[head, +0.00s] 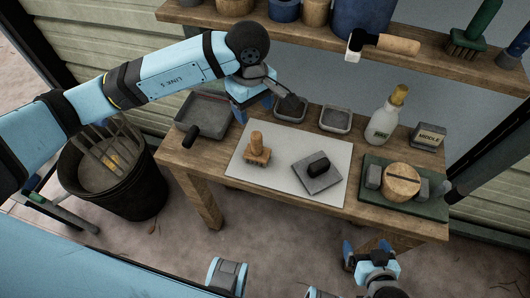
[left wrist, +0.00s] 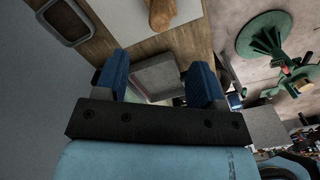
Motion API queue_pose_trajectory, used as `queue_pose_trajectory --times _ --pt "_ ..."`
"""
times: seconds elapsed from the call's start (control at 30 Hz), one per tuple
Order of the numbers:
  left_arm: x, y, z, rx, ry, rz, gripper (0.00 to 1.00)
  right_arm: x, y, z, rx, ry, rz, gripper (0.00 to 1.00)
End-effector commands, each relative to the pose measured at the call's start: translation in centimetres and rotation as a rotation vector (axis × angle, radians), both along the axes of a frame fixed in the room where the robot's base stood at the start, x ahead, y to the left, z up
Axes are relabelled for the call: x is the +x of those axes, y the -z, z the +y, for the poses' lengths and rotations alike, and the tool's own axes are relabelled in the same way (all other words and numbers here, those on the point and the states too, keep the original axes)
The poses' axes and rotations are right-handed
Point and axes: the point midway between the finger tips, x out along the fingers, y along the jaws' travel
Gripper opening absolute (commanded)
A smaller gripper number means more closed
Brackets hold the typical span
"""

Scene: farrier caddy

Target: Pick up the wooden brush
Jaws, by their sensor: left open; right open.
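The wooden brush (head: 257,150) stands on the left part of a white mat (head: 293,187) on the wooden table, its handle pointing up. In the left wrist view the brush (left wrist: 162,14) shows partly, cut off at the top edge. My left gripper (head: 254,107) is open above the back left of the table, behind the brush and apart from it. Its blue fingers (left wrist: 158,84) show spread and empty in the left wrist view. My right gripper (head: 366,246) is open and empty in front of the table's front edge, away from the brush.
A grey block with a black handle (head: 318,173) lies right of the brush. A grey tray (head: 203,112), small dishes (head: 335,119), a bottle (head: 384,120) and a green tray (head: 435,207) stand around the mat. A shelf (head: 300,36) runs above the back; a black bin (head: 130,185) stands left.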

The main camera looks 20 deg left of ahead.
Motion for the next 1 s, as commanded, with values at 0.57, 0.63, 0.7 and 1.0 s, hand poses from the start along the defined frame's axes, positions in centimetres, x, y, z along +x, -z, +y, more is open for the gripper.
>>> queue_pose_trajectory --times 0.57,0.63,0.7,1.0 --pt "0.3 8.0 0.4 0.028 0.004 -0.012 0.63 -0.1 -0.6 0.3 0.003 -0.002 -0.004 0.93" --pt "0.2 8.3 0.4 0.029 0.004 -0.014 0.63 -0.2 -0.5 0.3 0.001 -0.002 -0.004 0.93" --pt "0.2 8.7 0.3 0.028 0.004 -0.013 0.63 -0.2 -0.5 0.2 0.0 -0.003 -0.002 0.93" --pt "-0.2 12.8 -0.5 0.028 0.003 -0.012 0.63 -0.2 -1.4 0.0 -0.003 -0.001 -0.002 0.93"
